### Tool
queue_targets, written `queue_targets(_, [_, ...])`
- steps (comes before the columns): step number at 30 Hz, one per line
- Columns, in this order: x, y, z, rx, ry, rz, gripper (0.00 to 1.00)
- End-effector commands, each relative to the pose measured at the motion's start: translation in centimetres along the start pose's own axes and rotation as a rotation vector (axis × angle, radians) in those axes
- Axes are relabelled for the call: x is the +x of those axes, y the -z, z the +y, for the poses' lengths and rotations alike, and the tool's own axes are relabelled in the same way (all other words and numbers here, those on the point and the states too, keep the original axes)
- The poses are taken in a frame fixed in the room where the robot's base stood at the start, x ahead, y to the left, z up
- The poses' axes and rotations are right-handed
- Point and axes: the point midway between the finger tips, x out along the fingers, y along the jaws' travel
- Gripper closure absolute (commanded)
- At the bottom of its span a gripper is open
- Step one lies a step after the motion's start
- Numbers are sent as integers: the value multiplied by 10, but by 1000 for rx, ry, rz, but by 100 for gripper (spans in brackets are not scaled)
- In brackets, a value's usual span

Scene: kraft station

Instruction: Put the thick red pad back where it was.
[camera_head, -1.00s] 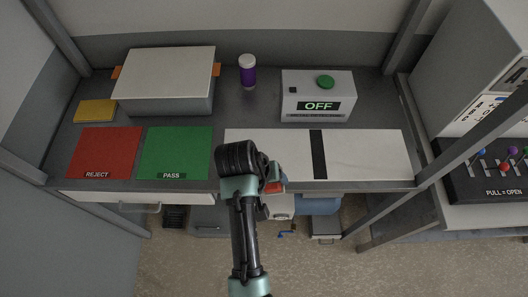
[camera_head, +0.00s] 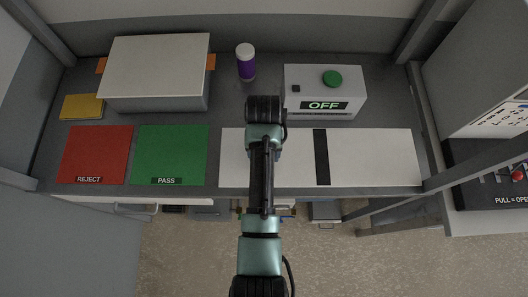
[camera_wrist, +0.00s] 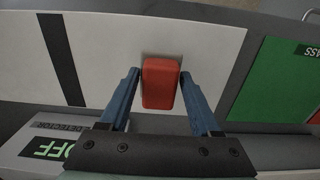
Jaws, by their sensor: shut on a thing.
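The thick red pad (camera_wrist: 161,83) shows in the wrist view as a rounded red block between the two blue fingers of my gripper (camera_wrist: 159,84). The gripper is shut on it. Behind the pad is the white board (camera_wrist: 105,55), on the side of its black strip nearer the green mat. Whether the pad touches the board I cannot tell. In the head view my arm hides the pad and the fingers; my wrist is over the left part of the white board (camera_head: 375,158).
The red REJECT mat (camera_head: 95,152) and green PASS mat (camera_head: 170,150) lie at the left. A large white-topped box (camera_head: 155,70), yellow pad (camera_head: 82,107), purple bottle (camera_head: 246,65) and detector box reading OFF (camera_head: 325,85) stand behind. The board right of the black strip (camera_head: 321,158) is clear.

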Motion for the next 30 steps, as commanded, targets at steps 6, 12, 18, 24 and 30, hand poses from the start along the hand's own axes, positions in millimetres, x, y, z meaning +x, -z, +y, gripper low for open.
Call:
queue_targets(6, [30,-1,0,0,0,-3,80])
queue_targets(12, [38,0,0,0,-1,0,80])
queue_targets(18, [38,-1,0,0,-1,0,20])
queue_targets(24, [37,-1,0,0,-1,0,6])
queue_targets(30, [36,0,0,0,-1,0,6])
